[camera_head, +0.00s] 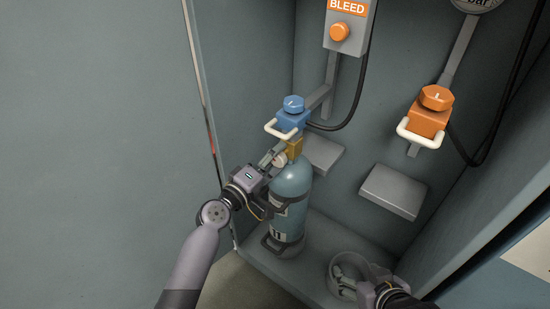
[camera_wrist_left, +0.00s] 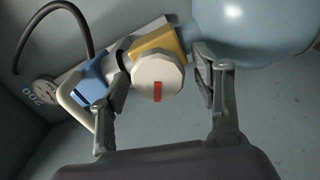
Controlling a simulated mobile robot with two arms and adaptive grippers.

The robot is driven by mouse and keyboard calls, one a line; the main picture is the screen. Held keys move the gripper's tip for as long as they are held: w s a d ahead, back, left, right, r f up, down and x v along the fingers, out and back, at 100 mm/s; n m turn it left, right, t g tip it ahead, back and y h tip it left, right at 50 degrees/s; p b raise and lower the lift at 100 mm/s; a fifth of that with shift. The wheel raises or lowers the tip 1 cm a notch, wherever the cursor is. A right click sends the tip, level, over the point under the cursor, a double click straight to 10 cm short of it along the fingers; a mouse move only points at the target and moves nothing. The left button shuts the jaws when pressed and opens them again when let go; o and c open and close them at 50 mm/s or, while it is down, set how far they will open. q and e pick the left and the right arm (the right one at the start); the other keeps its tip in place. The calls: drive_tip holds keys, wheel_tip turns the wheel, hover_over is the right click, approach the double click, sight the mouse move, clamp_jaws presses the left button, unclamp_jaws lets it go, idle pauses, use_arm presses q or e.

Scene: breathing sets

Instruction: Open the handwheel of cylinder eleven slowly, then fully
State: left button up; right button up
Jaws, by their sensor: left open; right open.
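The pale blue-grey cylinder (camera_head: 290,190) stands upright in the cabinet, its label partly showing what looks like 11. Its cream handwheel (camera_head: 281,159) sits on the brass valve (camera_head: 294,147) at the cylinder's top. In the left wrist view the handwheel (camera_wrist_left: 158,72) faces the camera with a red bar mark on it. My left gripper (camera_head: 270,158) is open, with one finger on either side of the handwheel in its wrist view (camera_wrist_left: 160,98); I cannot tell whether either finger touches it. My right gripper (camera_head: 345,281) is open and low at the cabinet's front, away from the cylinder.
A blue connector (camera_head: 290,116) with a white handle sits above the valve, with a black hose. A BLEED box (camera_head: 349,25) with an orange knob hangs above. An orange connector (camera_head: 430,115) is at right, over an empty grey ledge (camera_head: 394,190). The cabinet's left edge is close to my left arm.

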use_arm(q)
drive_tip(key=v, duration=1.2)
idle(4.8)
